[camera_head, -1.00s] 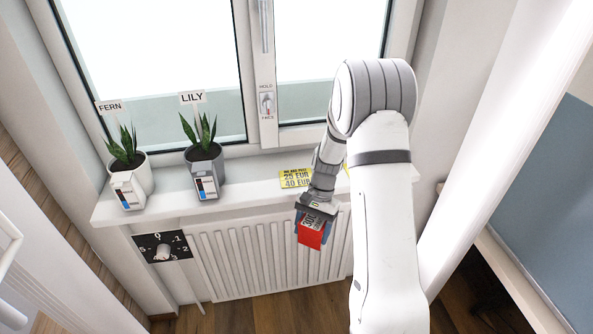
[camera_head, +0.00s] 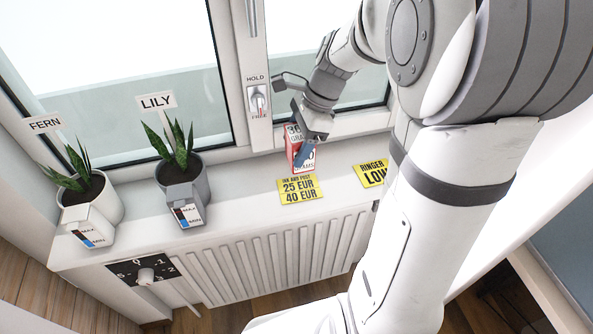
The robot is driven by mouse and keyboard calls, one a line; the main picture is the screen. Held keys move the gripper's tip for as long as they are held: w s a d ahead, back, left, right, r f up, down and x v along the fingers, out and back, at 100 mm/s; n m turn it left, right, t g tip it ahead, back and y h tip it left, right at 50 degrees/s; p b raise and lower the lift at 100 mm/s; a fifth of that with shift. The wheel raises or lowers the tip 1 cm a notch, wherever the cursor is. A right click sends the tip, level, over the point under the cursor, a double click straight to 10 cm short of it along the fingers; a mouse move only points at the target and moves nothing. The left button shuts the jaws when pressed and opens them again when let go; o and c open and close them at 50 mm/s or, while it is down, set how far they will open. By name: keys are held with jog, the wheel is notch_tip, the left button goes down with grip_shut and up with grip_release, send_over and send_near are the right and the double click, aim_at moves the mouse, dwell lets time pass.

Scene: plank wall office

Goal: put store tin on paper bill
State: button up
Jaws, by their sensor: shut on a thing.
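The store tin (camera_head: 293,143) is a small red and white box with "GRAMS" lettering. My gripper (camera_head: 306,152) is shut on it from above and partly hides its front and right side. The tin looks upright, over the sill just behind the back edge of the paper bill in the picture. I cannot tell whether its base touches the sill. The paper bill (camera_head: 299,190) is a flat yellow card reading "25 EUR 40 EUR" at the front edge of the sill. Nothing covers it.
A second yellow card (camera_head: 371,173) reading "RINGER LOW" lies to the right, partly behind my arm. Potted plants labelled FERN (camera_head: 103,201) and LILY (camera_head: 199,183) stand at left. The sill (camera_head: 237,185) is bare between lily and bill.

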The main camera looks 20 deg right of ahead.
notch_tip(320, 180, down, 6)
jog(key=shift+w, duration=0.1)
jog(key=shift+f, duration=1.8)
jog(key=shift+f, duration=0.2)
jog(key=o, duration=1.2)
jog(key=shift+r, duration=0.1)
